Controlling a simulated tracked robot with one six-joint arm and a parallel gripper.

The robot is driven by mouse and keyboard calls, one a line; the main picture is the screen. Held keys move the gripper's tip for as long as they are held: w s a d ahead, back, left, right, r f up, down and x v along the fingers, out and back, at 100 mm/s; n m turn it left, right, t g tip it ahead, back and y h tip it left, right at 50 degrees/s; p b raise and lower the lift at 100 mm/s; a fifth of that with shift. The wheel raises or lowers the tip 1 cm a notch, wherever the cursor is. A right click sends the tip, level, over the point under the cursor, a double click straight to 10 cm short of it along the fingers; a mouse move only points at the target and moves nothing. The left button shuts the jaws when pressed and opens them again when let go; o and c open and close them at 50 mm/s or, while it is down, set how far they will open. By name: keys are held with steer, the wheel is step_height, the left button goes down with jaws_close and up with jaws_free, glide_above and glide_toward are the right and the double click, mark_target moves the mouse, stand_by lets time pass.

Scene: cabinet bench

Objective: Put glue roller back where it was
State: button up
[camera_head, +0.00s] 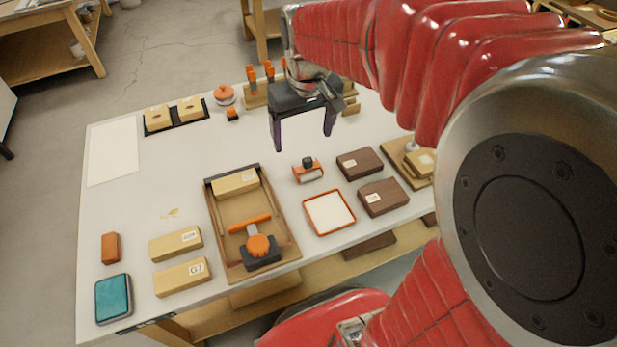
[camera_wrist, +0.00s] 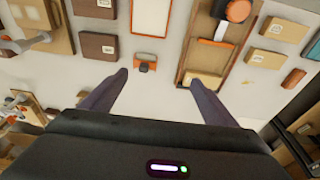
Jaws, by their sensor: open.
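A small orange tool with a black knob and a pale roller-like front, which looks like the glue roller (camera_head: 308,172), stands on the white bench top. It also shows in the wrist view (camera_wrist: 146,66), between and just beyond the fingertips. My gripper (camera_head: 303,142) is open and empty above the bench, behind the roller in the head view; its fingers show in the wrist view (camera_wrist: 159,78). An orange-rimmed white pad (camera_head: 329,212) lies in front of the roller. No marked place for the roller can be made out.
A wooden tray (camera_head: 219,237) with an orange-knobbed fixture lies left of the roller. Dark brown blocks (camera_head: 360,163) lie close on its right. An orange-handled tool rack (camera_head: 256,97) stands behind. The bench between white sheet (camera_head: 113,151) and wooden tray is mostly clear.

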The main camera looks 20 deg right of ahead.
steer(key=s+a+r+t, duration=0.1)
steer(key=s+a, duration=0.1)
steer(key=s, duration=0.5)
steer(key=s+a+r+t, duration=0.2)
steer(key=s+a, duration=0.1)
steer(key=s, duration=0.4)
steer(key=shift+s, duration=0.4)
steer(key=shift+c, duration=0.5)
